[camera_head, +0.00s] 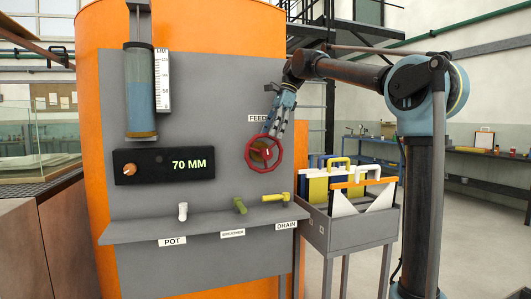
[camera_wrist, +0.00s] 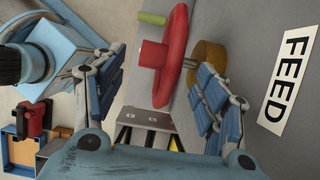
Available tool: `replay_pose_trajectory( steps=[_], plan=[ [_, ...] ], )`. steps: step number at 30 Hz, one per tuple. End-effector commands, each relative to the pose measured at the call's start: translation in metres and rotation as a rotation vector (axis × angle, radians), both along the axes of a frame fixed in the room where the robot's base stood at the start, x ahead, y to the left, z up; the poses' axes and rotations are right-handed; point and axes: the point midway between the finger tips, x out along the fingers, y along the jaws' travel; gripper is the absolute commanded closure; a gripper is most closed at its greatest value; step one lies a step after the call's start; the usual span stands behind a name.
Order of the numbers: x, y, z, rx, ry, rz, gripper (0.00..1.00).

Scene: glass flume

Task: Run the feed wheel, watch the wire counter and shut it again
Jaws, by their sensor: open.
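The red feed wheel (camera_head: 249,158) stands out from the grey panel under the FEED label (camera_head: 258,118); in the wrist view the wheel (camera_wrist: 175,45) is seen edge-on, with a red hub and a brass collar behind it. My gripper (camera_head: 274,128) is at the wheel's upper rim. In the wrist view my gripper (camera_wrist: 158,85) is open, one finger on either side of the wheel's plane; I cannot tell whether either finger touches it. The black counter (camera_head: 163,166) reads "70 MM" in green, with an orange knob at its left.
A gauge tube (camera_head: 140,93) with blue liquid stands beside a millimetre scale (camera_head: 162,82). Below, a shelf (camera_head: 205,226) carries a white POT tap (camera_head: 183,211), a green lever (camera_head: 240,205) and a yellow DRAIN lever (camera_head: 275,197). A grey bin (camera_head: 345,237) of boards stands at the right.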

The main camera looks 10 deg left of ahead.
Motion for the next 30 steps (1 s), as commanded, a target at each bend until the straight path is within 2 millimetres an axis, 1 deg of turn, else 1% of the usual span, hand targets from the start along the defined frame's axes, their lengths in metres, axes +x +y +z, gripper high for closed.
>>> replay_pose_trajectory(
  steps=[1, 6, 12, 18, 26, 27, 28, 29, 30],
  plan=[
    [-0.002, 0.003, -0.009, 0.000, 0.000, 0.001, 0.34],
    [-0.008, 0.012, -0.036, 0.000, 0.000, 0.001, 0.34],
    [-0.013, 0.020, -0.058, 0.000, -0.001, 0.000, 0.34],
    [-0.015, 0.024, -0.068, 0.000, 0.000, -0.001, 0.34],
    [-0.015, 0.024, -0.069, 0.000, 0.000, -0.001, 0.34],
    [-0.015, 0.024, -0.069, 0.000, 0.000, -0.001, 0.39],
    [-0.015, 0.024, -0.069, 0.000, 0.000, -0.001, 0.45],
    [-0.015, 0.024, -0.069, 0.000, 0.000, -0.001, 0.52],
    [-0.015, 0.024, -0.069, 0.000, 0.000, -0.001, 0.61]
  ],
)
